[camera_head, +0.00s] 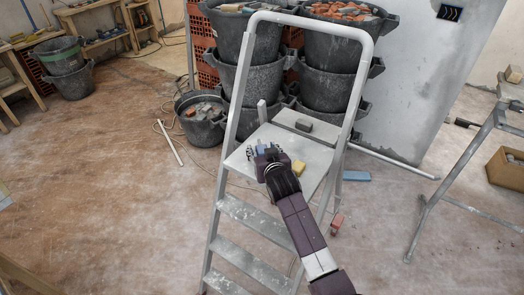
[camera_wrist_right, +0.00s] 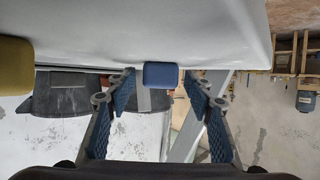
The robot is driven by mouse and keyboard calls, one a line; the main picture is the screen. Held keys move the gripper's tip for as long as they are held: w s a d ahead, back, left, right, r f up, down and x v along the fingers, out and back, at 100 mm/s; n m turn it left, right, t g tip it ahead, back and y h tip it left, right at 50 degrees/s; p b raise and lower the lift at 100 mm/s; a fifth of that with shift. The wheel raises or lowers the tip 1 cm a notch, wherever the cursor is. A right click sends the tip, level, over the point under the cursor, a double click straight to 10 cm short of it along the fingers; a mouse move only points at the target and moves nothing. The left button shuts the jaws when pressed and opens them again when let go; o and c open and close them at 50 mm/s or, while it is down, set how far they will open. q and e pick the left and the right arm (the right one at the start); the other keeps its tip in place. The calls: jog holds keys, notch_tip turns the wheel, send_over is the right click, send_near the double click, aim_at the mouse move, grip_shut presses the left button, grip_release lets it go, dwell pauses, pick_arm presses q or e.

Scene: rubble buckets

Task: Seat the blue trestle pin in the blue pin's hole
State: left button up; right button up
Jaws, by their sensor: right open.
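The blue trestle pin (camera_wrist_right: 161,75) shows in the right wrist view as a small rounded blue block at the edge of the pale platform (camera_wrist_right: 200,30). In the head view the pin (camera_head: 262,147) is partly covered by my right gripper (camera_head: 264,153), on the top step of the grey stepladder. My right gripper's fingers (camera_wrist_right: 159,82) are open, one on each side of the pin, with visible gaps. I cannot make out the blue pin's hole in either view. My left gripper is not in view.
A light blue slab (camera_head: 356,176) lies on the floor. Stacked rubble buckets (camera_head: 330,85) stand behind the ladder. A trestle (camera_head: 460,165) stands right. Floor at left is largely clear.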

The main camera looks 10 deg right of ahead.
jog(key=c, duration=1.2)
jog(key=shift+r, duration=0.1)
jog(key=shift+c, duration=0.2)
